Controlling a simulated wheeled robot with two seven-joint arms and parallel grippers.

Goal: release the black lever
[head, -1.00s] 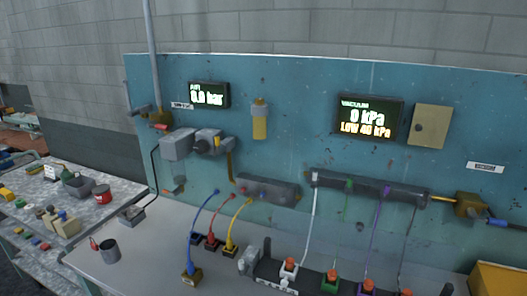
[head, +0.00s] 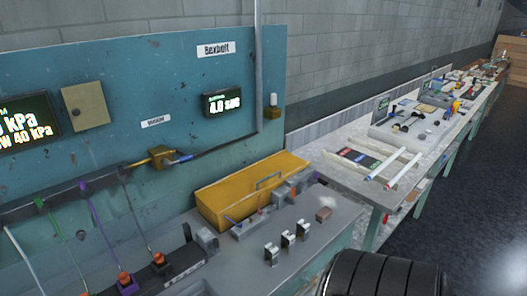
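I cannot make out a black lever for certain in this view. A brass-coloured valve (head: 162,157) with a blue handle (head: 182,159) sits on the teal panel (head: 190,80), in line with a dark pipe. Several small silver clamp-like pieces (head: 288,240) stand on the grey bench top, and their details are too small to read. Neither of my grippers is in view.
A yellow box (head: 250,190) with a handle stands against the panel. Hoses with orange-topped fittings (head: 125,279) stand at lower left. A small brownish block (head: 323,214) lies on the bench. A long side table (head: 345,140) with tools runs back right.

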